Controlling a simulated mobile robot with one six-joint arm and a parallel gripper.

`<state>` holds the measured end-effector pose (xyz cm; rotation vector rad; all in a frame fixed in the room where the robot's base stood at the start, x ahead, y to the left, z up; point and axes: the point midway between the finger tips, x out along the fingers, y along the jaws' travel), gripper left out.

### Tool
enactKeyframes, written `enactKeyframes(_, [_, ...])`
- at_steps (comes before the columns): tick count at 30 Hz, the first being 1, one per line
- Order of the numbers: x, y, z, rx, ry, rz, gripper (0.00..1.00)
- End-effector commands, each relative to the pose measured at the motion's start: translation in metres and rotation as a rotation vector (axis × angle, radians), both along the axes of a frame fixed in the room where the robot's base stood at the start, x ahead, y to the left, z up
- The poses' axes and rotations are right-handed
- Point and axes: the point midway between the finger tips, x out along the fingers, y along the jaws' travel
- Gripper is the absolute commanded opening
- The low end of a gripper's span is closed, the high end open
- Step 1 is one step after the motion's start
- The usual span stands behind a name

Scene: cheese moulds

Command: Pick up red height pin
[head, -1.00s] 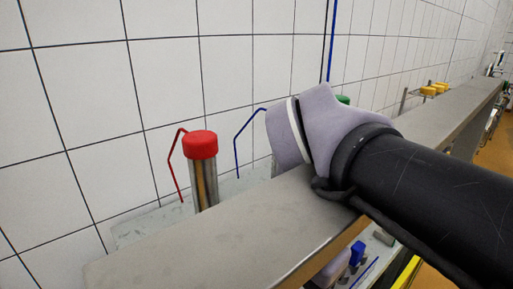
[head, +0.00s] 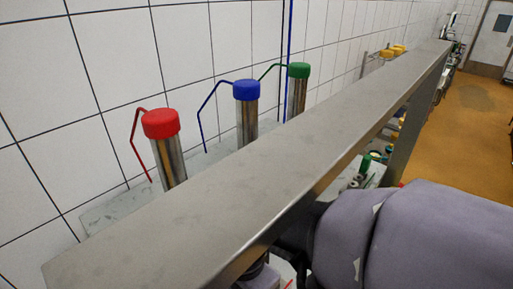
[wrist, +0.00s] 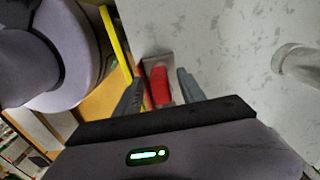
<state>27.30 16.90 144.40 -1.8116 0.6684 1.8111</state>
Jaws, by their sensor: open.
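In the wrist view a red piece (wrist: 159,86), which looks like the red height pin, lies between the two dark fingers of my gripper (wrist: 160,92). A grey metal block (wrist: 157,60) is at its far end, on a pale speckled surface (wrist: 230,45). The fingers stand apart on either side of the red piece, with a gap on both sides. Its lower end is hidden by the gripper body. In the head view my arm reaches below the steel shelf, and my fingertips are hidden there.
Steel cylinders with a red cap (head: 160,123), a blue cap (head: 246,90) and a green cap (head: 299,70) stand behind the long steel shelf (head: 240,170). A yellow strip (wrist: 115,45) and a grey cylinder (wrist: 298,62) flank the fingers in the wrist view.

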Motion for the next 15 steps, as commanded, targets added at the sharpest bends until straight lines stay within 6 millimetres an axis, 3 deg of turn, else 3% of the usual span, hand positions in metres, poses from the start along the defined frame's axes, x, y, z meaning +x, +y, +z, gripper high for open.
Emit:
enactKeyframes(7, [0.0,-0.0003,-0.0031,0.001,-0.001,-0.001,0.45])
enactKeyframes(14, [0.0001,-0.0003,-0.0029,0.0,0.0,0.0,0.0])
enactKeyframes(15, [0.0001,-0.0003,-0.0029,0.0,0.0,0.0,0.0])
